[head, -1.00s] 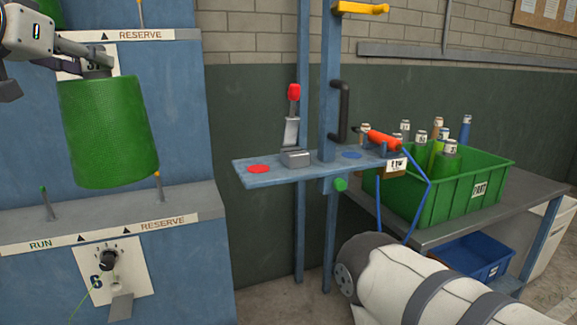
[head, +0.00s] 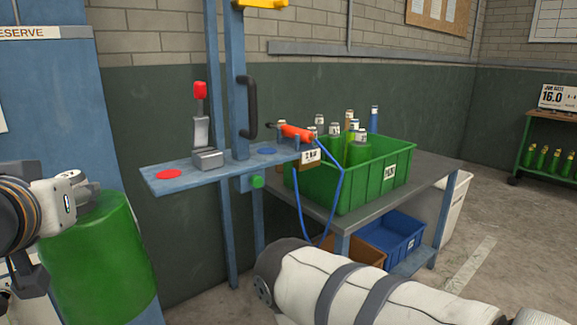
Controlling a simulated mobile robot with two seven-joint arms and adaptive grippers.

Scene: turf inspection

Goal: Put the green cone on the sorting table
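The green cone (head: 98,262) is large and close at the lower left, upright with its narrow end up. My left gripper (head: 82,200) is at its top and holds it; the fingertips are mostly hidden. A grey table (head: 437,185) stands right of centre, apart from the cone, with a green crate on it. No label shows whether this is the sorting table. My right gripper is out of view.
A blue bin (head: 402,236) sits below.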

